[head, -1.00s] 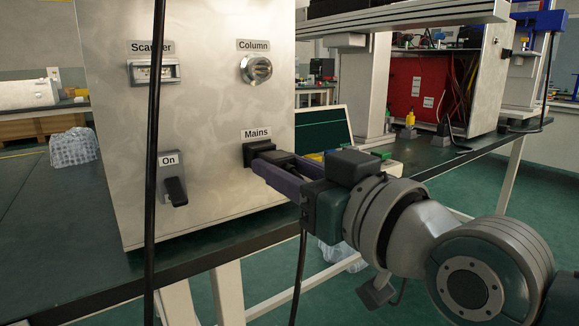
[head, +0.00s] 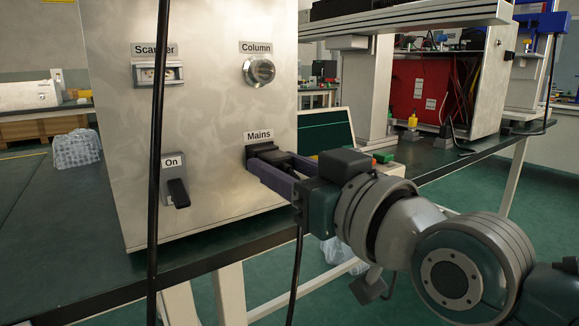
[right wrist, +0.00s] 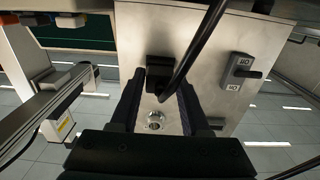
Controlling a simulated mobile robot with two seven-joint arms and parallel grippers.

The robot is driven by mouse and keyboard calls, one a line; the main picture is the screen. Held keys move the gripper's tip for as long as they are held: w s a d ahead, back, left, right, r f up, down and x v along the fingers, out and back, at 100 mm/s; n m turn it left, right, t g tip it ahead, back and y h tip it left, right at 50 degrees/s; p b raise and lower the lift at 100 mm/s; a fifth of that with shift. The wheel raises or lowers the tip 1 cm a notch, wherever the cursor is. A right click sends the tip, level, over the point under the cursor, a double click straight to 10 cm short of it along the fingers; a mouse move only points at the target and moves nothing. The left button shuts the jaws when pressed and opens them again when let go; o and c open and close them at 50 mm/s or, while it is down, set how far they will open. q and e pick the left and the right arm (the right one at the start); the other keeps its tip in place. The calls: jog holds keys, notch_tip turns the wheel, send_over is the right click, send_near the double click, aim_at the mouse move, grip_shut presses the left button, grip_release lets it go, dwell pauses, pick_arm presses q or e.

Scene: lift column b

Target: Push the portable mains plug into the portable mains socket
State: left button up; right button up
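The mains socket (head: 262,148) is a dark block under the "Mains" label on the metal panel. The portable mains plug (right wrist: 160,70) shows as a black body against the panel there, its black cable (right wrist: 200,45) curving away; plug and socket are hard to tell apart, and seating depth is unclear. My right gripper (head: 264,160) is at the socket with its purple fingers spread. In the right wrist view its fingers (right wrist: 161,82) lie on either side of the black body, seemingly open and clear of it. My left gripper is not in view.
The panel (head: 215,120) carries a round "Column" connector (head: 259,71), a "Scanner" socket (head: 158,74) and an "On" switch (head: 177,190). A black cable (head: 157,160) hangs in front of it. The dark bench (head: 60,285) runs below.

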jog(key=o, duration=0.4)
jog(key=shift+s+d, duration=0.1)
jog(key=shift+s+d+p, duration=0.2)
jog(key=shift+s+p, duration=0.1)
jog(key=p+v, duration=0.2)
jog(key=v, duration=0.7)
jog(key=shift+p, duration=0.3)
